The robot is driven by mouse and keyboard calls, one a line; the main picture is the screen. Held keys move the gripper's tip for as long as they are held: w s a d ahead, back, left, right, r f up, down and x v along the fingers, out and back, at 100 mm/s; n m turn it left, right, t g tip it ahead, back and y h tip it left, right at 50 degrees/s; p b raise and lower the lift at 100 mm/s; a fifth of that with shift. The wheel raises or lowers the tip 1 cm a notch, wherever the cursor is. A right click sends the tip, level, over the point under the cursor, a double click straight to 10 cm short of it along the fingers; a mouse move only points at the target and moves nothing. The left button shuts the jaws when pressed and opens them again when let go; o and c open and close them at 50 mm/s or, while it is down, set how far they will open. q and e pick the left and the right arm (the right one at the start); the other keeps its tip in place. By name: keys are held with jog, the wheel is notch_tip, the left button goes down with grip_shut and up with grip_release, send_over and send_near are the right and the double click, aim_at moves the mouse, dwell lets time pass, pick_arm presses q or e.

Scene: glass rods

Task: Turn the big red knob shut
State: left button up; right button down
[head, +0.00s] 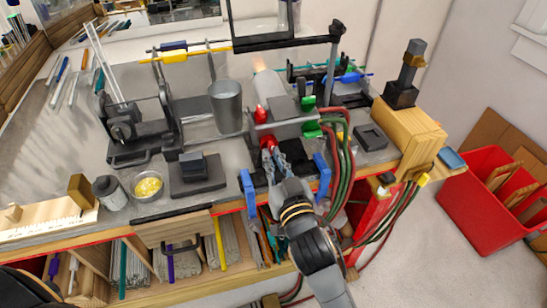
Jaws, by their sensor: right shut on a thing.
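My right gripper (270,153) reaches in from the bottom over the front edge of the workbench. Its fingers are shut on a red knob (268,141) at the front of the torch assembly. The fingers hide part of the knob, so I cannot tell how far it is turned. Green knobs (312,130) sit to the right, beside the hoses. My left gripper is not in view.
Red and green hoses (347,160) run close on the right of my right gripper. Blue upright brackets (322,174) flank it. A metal cup (226,106), a dark block (196,170) and a dish of yellow bits (148,187) stand to the left. A red bin (480,225) is on the floor.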

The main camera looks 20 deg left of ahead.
jog(key=shift+s+a+r+m+y+b, duration=0.1)
jog(key=shift+m+y+b, duration=0.35)
jog(key=shift+m, duration=2.35)
jog(key=shift+s+a+m+y+b, duration=0.1)
jog(key=shift+m+y, duration=0.65)
jog(key=shift+m, duration=2.05)
jog(key=shift+s+r+m+y+b, duration=0.1)
jog(key=shift+m+y+b, duration=0.35)
jog(key=shift+m, duration=2.35)
jog(key=shift+y, duration=0.25)
jog(key=c, duration=1.4)
grip_release()
jog(key=shift+w, duration=0.1)
jog(key=v, duration=1.2)
jog(key=shift+d+r, duration=0.1)
jog(key=shift+r, duration=0.05)
